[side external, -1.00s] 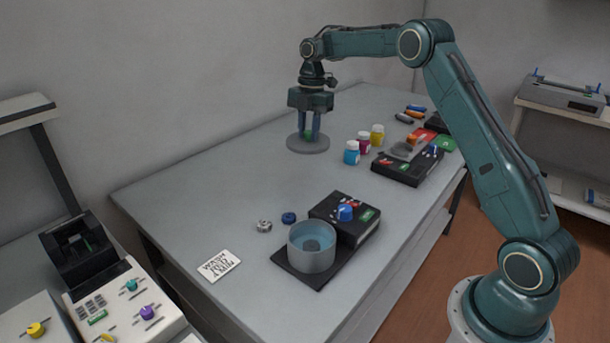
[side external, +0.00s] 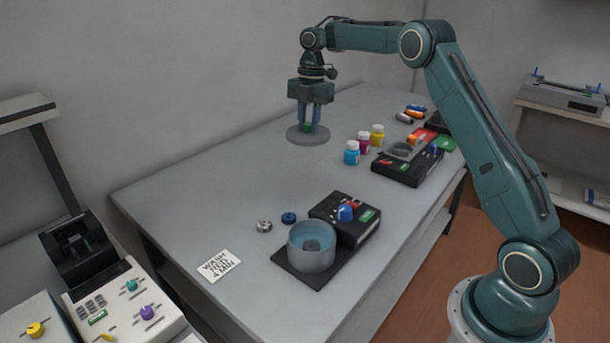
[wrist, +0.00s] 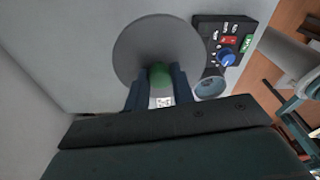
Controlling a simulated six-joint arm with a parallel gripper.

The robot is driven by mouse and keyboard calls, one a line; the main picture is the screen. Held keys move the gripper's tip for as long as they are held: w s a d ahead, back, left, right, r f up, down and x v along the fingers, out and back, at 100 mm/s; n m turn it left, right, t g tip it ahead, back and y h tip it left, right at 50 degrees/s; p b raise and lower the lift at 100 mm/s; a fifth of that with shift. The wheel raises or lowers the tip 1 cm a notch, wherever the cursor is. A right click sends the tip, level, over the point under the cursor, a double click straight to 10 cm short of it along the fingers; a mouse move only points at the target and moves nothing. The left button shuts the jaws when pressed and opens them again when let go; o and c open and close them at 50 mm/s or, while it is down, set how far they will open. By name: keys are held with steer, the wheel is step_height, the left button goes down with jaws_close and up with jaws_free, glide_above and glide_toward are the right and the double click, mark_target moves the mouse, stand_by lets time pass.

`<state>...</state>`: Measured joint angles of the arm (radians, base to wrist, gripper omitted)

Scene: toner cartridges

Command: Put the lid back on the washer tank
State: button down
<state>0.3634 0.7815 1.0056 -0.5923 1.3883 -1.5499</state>
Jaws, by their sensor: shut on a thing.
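The lid (side external: 308,138) is a grey disc with a green knob, at the far part of the table in the side view. My gripper (side external: 309,127) points down with its blue fingers shut on the green knob. In the wrist view the fingers (wrist: 160,88) close around the knob, and the lid (wrist: 165,40) spreads out beyond it. The washer tank (side external: 311,250) is a grey open cylinder with bluish liquid inside, on a black base beside a control box. The tank (wrist: 209,86) also shows in the wrist view. Whether the lid touches the table is unclear.
The control box (side external: 345,217) with a blue knob adjoins the tank. A card (side external: 219,265), a metal nut-like part (side external: 264,226) and a blue ring (side external: 288,218) lie left of it. Small bottles (side external: 352,152) and another black device (side external: 405,166) stand at right. The middle table is clear.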

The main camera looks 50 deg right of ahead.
steer(key=shift+s+a, duration=0.1)
steer(key=shift+a, duration=0.4)
steer(key=s+a+f, duration=0.2)
steer(key=s+a, duration=0.6)
steer(key=s+a+f, duration=0.3)
steer(key=s+a, duration=0.4)
steer(key=a, duration=0.2)
steer(key=shift+s+a, duration=0.15)
steer(key=shift+s, duration=0.25)
steer(key=shift+f, duration=0.3)
steer(key=shift+f, duration=3)
steer(key=shift+f, duration=0.15)
